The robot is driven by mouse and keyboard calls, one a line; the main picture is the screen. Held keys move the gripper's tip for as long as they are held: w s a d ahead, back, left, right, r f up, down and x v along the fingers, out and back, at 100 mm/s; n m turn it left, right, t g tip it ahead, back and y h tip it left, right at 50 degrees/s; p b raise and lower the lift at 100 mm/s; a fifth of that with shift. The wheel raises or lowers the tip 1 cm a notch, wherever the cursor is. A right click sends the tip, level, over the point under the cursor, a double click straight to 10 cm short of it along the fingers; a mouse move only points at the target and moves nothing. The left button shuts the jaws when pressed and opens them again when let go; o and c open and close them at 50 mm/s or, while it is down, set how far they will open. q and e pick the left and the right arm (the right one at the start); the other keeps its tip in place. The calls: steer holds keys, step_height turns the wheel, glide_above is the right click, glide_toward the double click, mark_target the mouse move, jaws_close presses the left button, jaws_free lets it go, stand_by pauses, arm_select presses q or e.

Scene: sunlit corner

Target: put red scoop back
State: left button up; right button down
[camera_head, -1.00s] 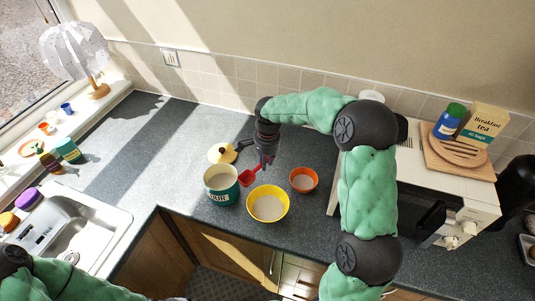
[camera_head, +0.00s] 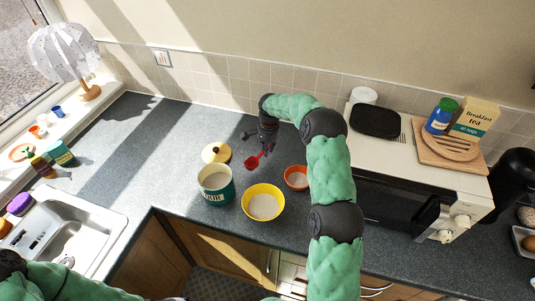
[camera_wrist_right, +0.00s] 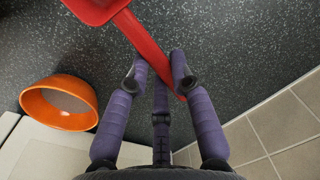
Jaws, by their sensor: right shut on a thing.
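The red scoop (camera_head: 253,161) is in my right gripper (camera_head: 266,149), behind the bowls. The teal flour canister (camera_head: 218,194) stands open on the counter, left of and nearer than the scoop, with pale flour inside.
A yellow bowl (camera_head: 263,205) with pale contents stands right of the canister. An orange bowl (camera_head: 297,177) stands behind it to the right, close to my right arm. A white oven (camera_head: 418,165) fills the right side; a sink (camera_head: 75,240) is at left. The counter left of the lid is clear.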

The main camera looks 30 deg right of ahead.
mark_target(267, 159)
steer(key=shift+w+d+f, duration=0.3)
steer(key=shift+d+f, duration=0.05)
steer(key=shift+f, duration=1.65)
steer(key=shift+f, duration=0.15)
steer(key=c, duration=1.1)
jaws_free()
steer(key=r, duration=1.2)
steer(key=shift+s+d+r, duration=0.1)
steer(key=shift+s+r, duration=0.05)
steer(key=shift+s, duration=0.2)
